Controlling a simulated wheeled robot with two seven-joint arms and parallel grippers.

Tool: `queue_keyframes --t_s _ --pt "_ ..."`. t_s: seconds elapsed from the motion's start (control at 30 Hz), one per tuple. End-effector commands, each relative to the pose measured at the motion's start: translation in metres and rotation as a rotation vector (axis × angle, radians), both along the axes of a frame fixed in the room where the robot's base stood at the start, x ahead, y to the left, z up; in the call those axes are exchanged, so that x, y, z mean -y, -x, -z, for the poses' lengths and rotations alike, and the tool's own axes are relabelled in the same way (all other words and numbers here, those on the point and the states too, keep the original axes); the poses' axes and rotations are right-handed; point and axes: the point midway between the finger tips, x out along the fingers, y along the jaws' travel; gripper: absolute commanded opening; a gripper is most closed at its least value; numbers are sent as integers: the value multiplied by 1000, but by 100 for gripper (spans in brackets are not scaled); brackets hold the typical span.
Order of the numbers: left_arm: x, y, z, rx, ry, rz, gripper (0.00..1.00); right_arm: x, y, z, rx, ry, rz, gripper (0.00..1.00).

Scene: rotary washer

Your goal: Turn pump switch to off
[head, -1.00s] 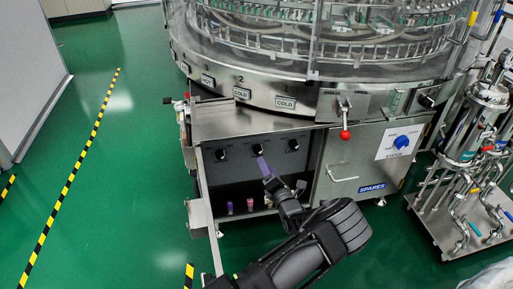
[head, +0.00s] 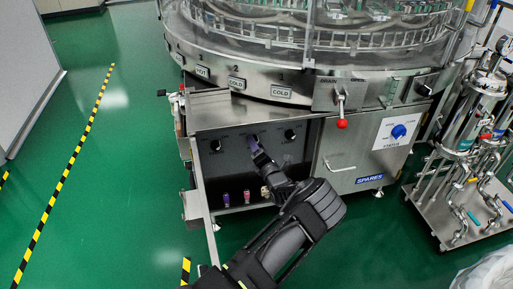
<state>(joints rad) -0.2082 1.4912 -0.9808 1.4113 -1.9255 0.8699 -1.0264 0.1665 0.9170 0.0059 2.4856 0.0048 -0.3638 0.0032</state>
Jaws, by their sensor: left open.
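A dark control panel on the front of the steel washer carries three black knobs in a row: a left knob (head: 215,146), a middle one and a right knob (head: 290,135). Their labels are too small to read, so I cannot tell which is the pump switch. My left gripper (head: 256,147) is open, with its purplish fingertips at the middle knob. The fingers largely hide that knob, and I cannot tell whether they touch it. My right gripper is not in view.
A red-tipped lever (head: 342,123) and a blue status dial (head: 398,131) are to the right. Small purple and red fittings (head: 246,196) sit below the knobs. A piping cart (head: 450,228) stands at the right. Green floor (head: 120,190) is clear at the left.

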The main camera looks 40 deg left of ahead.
Motion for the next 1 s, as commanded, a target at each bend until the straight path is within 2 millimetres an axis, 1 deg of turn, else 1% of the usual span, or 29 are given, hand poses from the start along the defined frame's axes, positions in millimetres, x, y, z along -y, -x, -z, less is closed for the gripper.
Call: queue_keyframes --t_s 0.27,0.9,0.93,1.0 --pt "-1 -1 -1 -1 -1 1 56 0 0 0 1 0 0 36" --pt "-1 -1 0 -1 0 1 3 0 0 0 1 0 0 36" --pt "-1 -1 0 -1 0 1 1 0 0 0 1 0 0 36" --pt "-1 -1 0 -1 0 1 0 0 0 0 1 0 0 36"
